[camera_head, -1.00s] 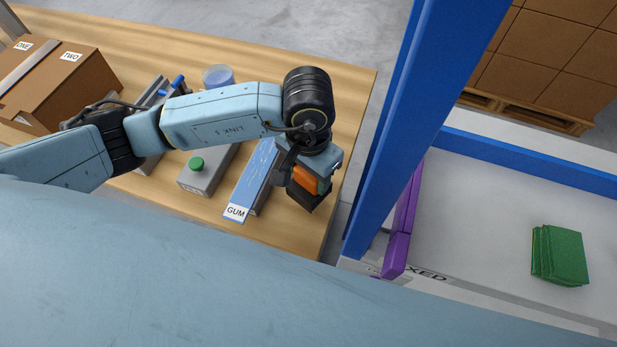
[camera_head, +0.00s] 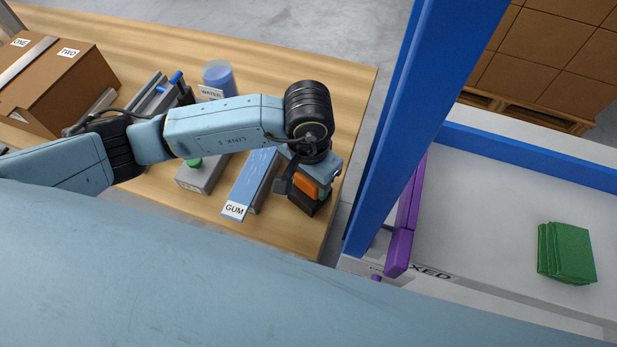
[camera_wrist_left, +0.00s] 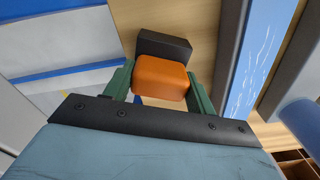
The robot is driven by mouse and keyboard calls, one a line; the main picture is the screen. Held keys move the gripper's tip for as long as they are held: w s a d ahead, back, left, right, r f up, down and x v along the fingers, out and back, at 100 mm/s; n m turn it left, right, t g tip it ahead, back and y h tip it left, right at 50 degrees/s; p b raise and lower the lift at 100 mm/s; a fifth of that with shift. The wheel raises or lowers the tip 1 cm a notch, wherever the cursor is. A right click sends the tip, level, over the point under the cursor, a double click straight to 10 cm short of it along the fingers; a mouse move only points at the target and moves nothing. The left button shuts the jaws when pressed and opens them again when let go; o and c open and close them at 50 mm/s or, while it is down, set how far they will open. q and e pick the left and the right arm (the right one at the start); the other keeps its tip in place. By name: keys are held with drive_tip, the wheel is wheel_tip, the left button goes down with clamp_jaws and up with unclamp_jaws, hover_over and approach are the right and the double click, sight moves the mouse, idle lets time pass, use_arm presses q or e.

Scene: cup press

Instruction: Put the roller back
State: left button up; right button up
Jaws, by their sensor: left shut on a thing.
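My left gripper (camera_head: 312,184) is shut on an orange block-shaped part (camera_head: 305,188), which looks like the roller's handle. In the left wrist view the orange part (camera_wrist_left: 160,78) sits between the two green fingers. A black block (camera_wrist_left: 163,44) lies just beyond it, and also shows below the gripper in the head view (camera_head: 307,205). I cannot tell whether the black block is part of the roller or a holder on the table. The gripper is near the table's right end, right of the blue-topped GUM tray (camera_head: 252,180). My right gripper is not in view.
The wooden table (camera_head: 300,235) ends just right of the gripper. A blue post (camera_head: 410,120) stands beyond that edge. A grey box with a green cap (camera_head: 200,177), a blue WATER container (camera_head: 218,76) and a cardboard box (camera_head: 60,85) stand left. Green sheets (camera_head: 566,252) lie far right.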

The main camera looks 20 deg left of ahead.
use_arm(q)
drive_tip(key=o, duration=1)
drive_tip(key=shift+s+a+f, duration=0.15)
drive_tip(key=shift+f, duration=0.3)
drive_tip(key=shift+c, duration=0.2)
drive_tip(key=o, duration=0.3)
drive_tip(key=shift+o, duration=0.2)
drive_tip(key=shift+r, duration=0.1)
drive_tip(key=shift+r, duration=0.1)
drive_tip(key=shift+r+p, duration=0.2)
drive_tip(key=shift+p, duration=0.15)
drive_tip(key=shift+r+p, duration=0.7)
drive_tip(key=shift+p, duration=0.15)
wheel_tip(320, 180, up, 11)
drive_tip(key=shift+r+b, duration=0.2)
drive_tip(key=shift+b, duration=0.25)
